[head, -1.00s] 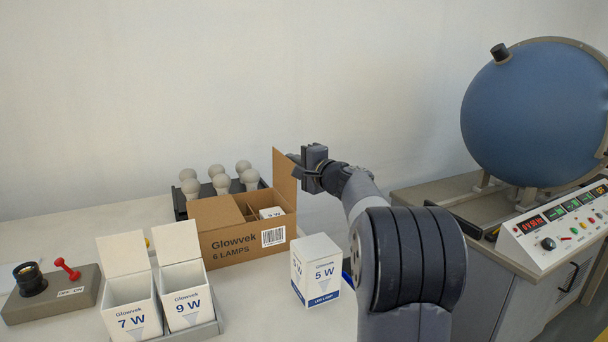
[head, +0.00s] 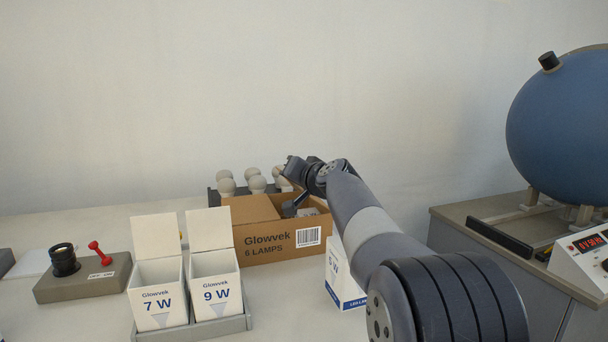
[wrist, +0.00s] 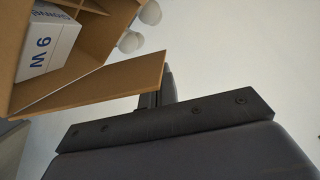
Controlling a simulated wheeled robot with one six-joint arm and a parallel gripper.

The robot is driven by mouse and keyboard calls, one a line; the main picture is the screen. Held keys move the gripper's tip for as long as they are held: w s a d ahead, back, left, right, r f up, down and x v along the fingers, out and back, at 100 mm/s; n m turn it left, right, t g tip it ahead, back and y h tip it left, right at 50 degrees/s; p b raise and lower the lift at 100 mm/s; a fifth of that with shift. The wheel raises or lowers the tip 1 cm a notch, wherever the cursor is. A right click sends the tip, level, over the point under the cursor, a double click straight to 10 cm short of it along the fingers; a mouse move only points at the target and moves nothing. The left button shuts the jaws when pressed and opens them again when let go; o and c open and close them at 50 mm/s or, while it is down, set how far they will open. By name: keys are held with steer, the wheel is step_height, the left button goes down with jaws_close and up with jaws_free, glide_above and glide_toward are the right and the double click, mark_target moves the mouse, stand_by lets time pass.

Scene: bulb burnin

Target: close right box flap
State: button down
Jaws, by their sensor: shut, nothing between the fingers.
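The brown Glowvek 6 LAMPS box (head: 268,247) stands on the table, its left flap (head: 250,208) folded over the top. In the wrist view its right flap (wrist: 95,84) stands out from the box edge, not lying flat; the head view does not show it clearly behind my arm. My gripper (head: 293,170) is shut and empty, above the box's right side. In the wrist view a dark finger (wrist: 158,92) is close against the flap's outer end; contact is uncertain. A white 9 W carton (wrist: 48,45) is inside the box.
Several bulbs (head: 258,184) stand in a dark rack behind the box. Open 7 W (head: 156,300) and 9 W (head: 216,292) cartons stand in a tray at front. Another white carton (head: 338,272) is right of the box, partly behind my arm. A blue sphere (head: 565,125) stands at right.

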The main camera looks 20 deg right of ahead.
steer(key=a+f+n+h+b, duration=0.1)
steer(key=a+f+n+h, duration=0.1)
steer(key=f+n, duration=0.3)
steer(key=shift+a+f+n+h, duration=0.3)
steer(key=shift+a+f+n, duration=0.1)
steer(key=shift+a+f, duration=0.3)
steer(key=shift+r, duration=0.1)
steer(key=s+r+p, duration=0.3)
steer(key=s+r, duration=0.3)
steer(key=s, duration=0.3)
steer(key=shift+s+d, duration=0.15)
steer(key=shift+s, duration=0.25)
steer(key=shift+w, duration=0.1)
stand_by(0.4)
